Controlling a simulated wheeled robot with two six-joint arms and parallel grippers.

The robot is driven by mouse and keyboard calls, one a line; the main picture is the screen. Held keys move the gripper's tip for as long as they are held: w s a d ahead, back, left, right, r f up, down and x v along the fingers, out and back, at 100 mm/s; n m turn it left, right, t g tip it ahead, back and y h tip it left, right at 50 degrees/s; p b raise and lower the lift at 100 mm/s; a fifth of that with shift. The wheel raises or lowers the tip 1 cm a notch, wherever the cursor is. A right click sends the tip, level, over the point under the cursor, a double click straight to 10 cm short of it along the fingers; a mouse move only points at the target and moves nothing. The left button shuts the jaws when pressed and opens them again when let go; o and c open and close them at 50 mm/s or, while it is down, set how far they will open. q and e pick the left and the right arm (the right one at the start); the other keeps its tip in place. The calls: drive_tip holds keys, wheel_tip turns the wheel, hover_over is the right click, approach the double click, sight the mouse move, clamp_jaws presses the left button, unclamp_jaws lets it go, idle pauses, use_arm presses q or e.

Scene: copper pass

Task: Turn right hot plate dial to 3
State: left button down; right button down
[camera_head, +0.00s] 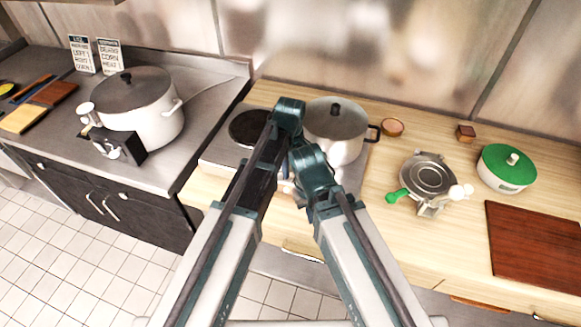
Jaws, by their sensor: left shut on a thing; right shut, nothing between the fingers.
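The steel hot plate (220,150) sits on the wooden counter. Its left burner (248,127) is bare and dark; a steel lidded pot (345,122) stands on its right side. My two arms cross in front of the hot plate and hide most of its front, so I cannot make out the right dial or its setting. The upper end of my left arm (289,110) is beside the pot's left side. The end of my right arm (316,172) is lower, in front of the pot. The fingers of both grippers are hidden behind my arm links.
A large lidded pot (150,110) stands on the left counter, with two signs (82,55) behind it. To the right are a steel pan-like item (428,178) with a green handle, a green-lidded pot (507,165) and a brown board (535,245). Wood between is partly free.

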idle(0.3)
use_arm(q)
drive_tip(key=shift+c, duration=2.3)
unclamp_jaws()
drive_tip(key=shift+r, duration=0.1)
wheel_tip(320, 180, up, 14)
drive_tip(key=p, duration=1.3)
drive_tip(key=shift+f+p, duration=0.2)
drive_tip(key=shift+p, duration=0.2)
drive_tip(key=shift+a, duration=0.1)
